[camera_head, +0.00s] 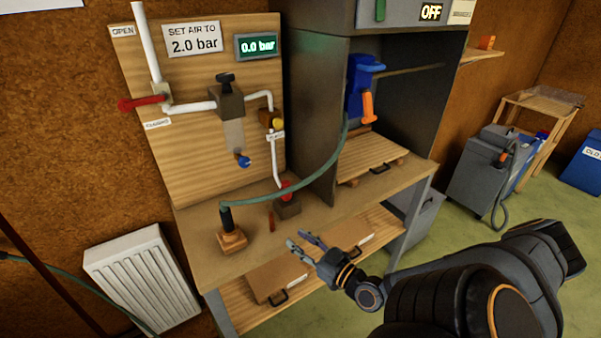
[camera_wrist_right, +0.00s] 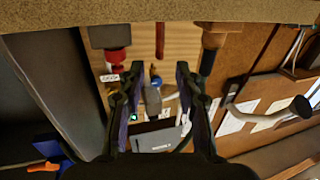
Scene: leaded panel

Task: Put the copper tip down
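A small, slim copper-brown piece (camera_head: 271,220), which looks like the copper tip, stands upright on the bench near its front edge. It also shows in the right wrist view (camera_wrist_right: 160,40), upside down there, beyond the space between my fingers. My right gripper (camera_head: 307,244) is in front of the bench, to the right of the piece and apart from it. Its two fingers are spread with nothing between them, as the right wrist view (camera_wrist_right: 162,75) also shows. My left gripper is out of view.
On the bench (camera_head: 205,237), a black-handled tool (camera_head: 227,218) with a green hose stands in a wooden block (camera_head: 232,241). A dark block with a red top (camera_head: 286,200) stands behind the copper piece. The pressure display (camera_head: 257,46) reads 0.0 bar.

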